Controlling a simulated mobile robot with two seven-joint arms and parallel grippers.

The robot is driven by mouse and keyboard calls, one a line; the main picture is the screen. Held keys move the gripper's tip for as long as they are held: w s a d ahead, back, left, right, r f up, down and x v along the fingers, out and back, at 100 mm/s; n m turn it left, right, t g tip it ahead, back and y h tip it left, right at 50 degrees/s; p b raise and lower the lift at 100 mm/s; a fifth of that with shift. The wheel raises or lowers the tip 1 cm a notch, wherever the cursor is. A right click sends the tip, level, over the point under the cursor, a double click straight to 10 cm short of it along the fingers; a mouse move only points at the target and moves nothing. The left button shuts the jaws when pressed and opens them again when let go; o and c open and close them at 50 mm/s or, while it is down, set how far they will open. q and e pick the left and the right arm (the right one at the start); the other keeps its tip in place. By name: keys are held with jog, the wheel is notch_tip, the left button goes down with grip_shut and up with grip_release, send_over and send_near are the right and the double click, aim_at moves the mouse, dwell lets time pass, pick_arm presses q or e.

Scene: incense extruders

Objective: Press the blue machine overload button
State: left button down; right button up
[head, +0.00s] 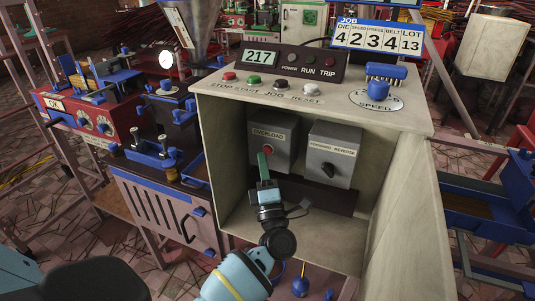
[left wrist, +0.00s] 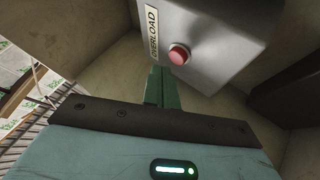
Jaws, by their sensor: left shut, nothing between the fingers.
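The overload box (head: 272,142) is a grey box labelled OVERLOAD inside the open cabinet below the control panel. Its red round button (head: 268,149) is on the lower front face, and it also shows in the left wrist view (left wrist: 179,55). My left gripper (head: 263,158) is shut and empty, with its green fingers pointing up just below the button. In the left wrist view its fingertips (left wrist: 160,70) appear just left of and below the button. I cannot tell whether they touch the box. My right gripper is not in view.
A grey forward/reverse switch box (head: 332,155) stands right of the overload box. The cabinet's open side panel (head: 412,235) is at the right. The panel above has coloured buttons, a 217 display (head: 262,56) and a blue speed knob (head: 376,92). A red machine (head: 90,112) stands left.

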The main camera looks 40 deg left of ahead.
pick_arm(q)
jog(key=shift+w, duration=0.1)
dwell(0.8)
dwell(0.8)
jog(key=shift+w, duration=0.15)
dwell(0.3)
jog(key=shift+w+a, duration=0.15)
jog(key=shift+w, duration=0.15)
jog(key=shift+w+a+b, duration=0.1)
jog(key=shift+w+b, duration=0.35)
jog(key=shift+b, duration=0.1)
dwell(0.8)
jog(key=shift+s+d+p, duration=0.25)
jog(key=shift+s+p, duration=0.25)
jog(key=shift+s, duration=0.4)
